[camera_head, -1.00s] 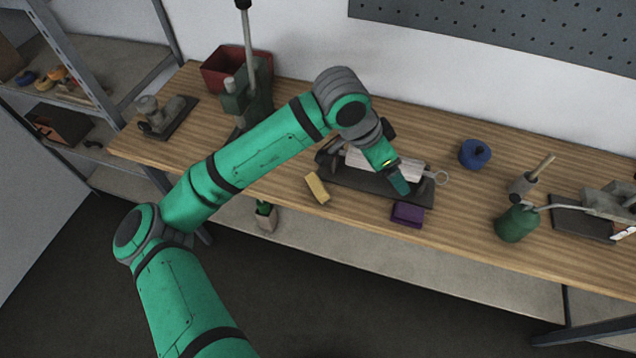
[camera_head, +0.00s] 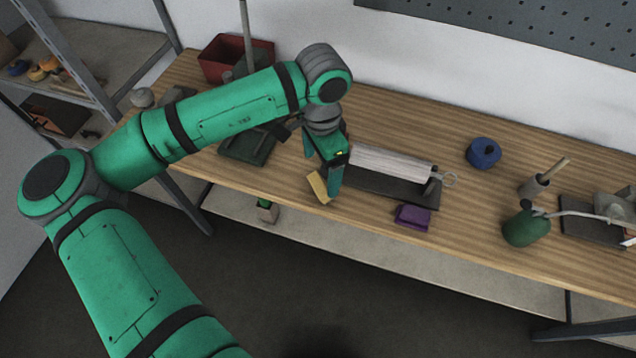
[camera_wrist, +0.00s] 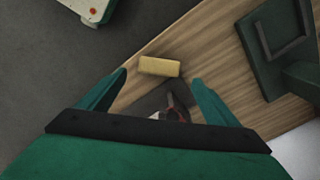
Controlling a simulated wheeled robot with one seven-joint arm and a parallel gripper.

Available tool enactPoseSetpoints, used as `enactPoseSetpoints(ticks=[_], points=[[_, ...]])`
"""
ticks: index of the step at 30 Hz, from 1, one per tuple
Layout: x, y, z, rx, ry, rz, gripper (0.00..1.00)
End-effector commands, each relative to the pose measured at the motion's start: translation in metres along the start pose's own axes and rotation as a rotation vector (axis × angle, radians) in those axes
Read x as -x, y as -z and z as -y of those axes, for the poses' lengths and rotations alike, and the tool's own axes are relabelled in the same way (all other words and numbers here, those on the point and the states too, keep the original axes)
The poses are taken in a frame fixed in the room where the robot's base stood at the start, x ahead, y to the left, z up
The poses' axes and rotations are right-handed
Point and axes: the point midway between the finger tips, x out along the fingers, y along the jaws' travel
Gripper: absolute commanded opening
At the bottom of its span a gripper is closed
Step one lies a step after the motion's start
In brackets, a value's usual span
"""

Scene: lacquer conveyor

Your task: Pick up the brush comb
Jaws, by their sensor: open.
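A small yellow block (camera_head: 317,187), which may be the brush comb, lies near the bench's front edge. I cannot make out any teeth or bristles on it. My gripper (camera_head: 333,190) points down just beside it in the head view. In the wrist view the yellow block (camera_wrist: 160,66) lies across the gap, close to the fingertips. My gripper (camera_wrist: 159,78) is open there, with a finger on either side and nothing held. I cannot tell how high the fingertips are above the bench.
A pale roller (camera_head: 390,163) on a dark tray lies right of my gripper. A purple block (camera_head: 412,217) sits at the front edge. A blue round container (camera_head: 483,153) and green bottle (camera_head: 525,228) stand farther right. A dark green stand (camera_wrist: 268,50) is close by. A red bin (camera_head: 225,50) is behind.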

Motion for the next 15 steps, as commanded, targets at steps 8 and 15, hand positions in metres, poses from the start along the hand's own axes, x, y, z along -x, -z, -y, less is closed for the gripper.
enactPoseSetpoints(ticks=[8,15], points=[[-0.022,-0.001,0.0,0.002,-0.001,-0.001,0.84],[-0.053,-0.008,0.003,0.01,-0.001,0.0,0.84]])
